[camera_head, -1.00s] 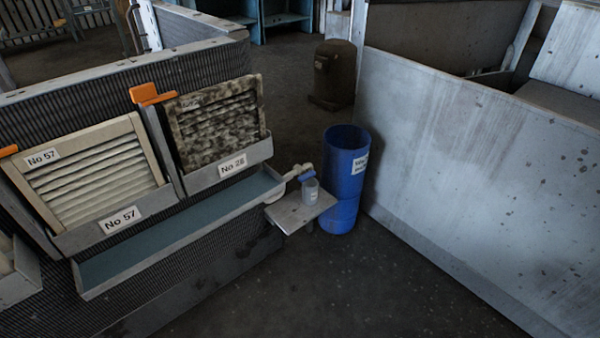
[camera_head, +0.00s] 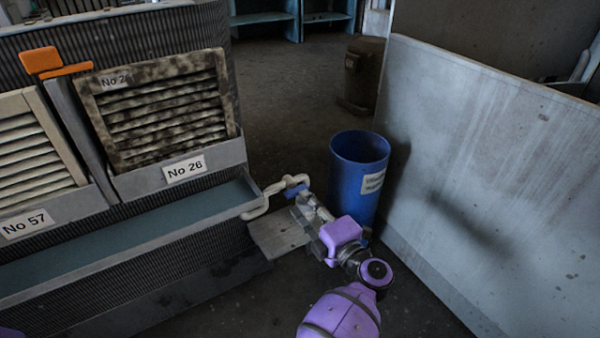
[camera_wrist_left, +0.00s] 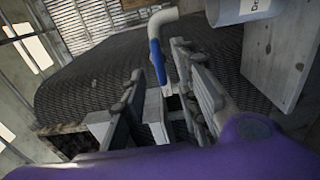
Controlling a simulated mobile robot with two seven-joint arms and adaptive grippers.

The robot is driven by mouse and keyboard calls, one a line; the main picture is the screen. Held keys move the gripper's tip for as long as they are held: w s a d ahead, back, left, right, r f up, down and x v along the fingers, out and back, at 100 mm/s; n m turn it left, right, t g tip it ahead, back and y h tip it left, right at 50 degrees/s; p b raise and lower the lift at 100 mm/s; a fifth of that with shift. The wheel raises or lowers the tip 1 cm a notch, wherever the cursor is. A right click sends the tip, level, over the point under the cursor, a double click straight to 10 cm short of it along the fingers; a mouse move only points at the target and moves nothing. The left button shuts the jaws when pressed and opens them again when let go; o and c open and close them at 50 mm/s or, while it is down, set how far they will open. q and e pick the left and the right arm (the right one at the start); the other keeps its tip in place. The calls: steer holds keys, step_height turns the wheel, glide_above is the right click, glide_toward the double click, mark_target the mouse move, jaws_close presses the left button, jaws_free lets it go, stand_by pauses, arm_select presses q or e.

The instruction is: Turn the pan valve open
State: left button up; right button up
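The pan (camera_head: 130,235) is a long trough with a blue-grey inside, below the louvred filters. A pale bent drain pipe (camera_head: 257,208) leaves its right end and carries the valve with a blue handle (camera_head: 295,190). In the left wrist view, the pale pipe (camera_wrist_left: 163,22) curves above the blue handle (camera_wrist_left: 157,60), which hangs downward.
A small grey shelf (camera_head: 275,236) sits under the pipe. A blue bin (camera_head: 358,175) stands close behind my gripper. A pale wall panel (camera_head: 480,160) bounds the right.

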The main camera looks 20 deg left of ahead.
mark_target(298, 189)
arm_select(q)
steer(key=b+x, duration=0.1)
steer(key=x, duration=0.4)
steer(key=shift+w+a+r, duration=0.1)
steer(key=shift+w+a, duration=0.05)
steer(key=shift+w, duration=0.15)
steer(key=c, duration=0.7)
jaws_close()
arm_select(e)
steer(key=shift+w+d+f, duration=0.1)
steer(key=shift+w+f, duration=0.15)
steer(key=shift+f, duration=0.35)
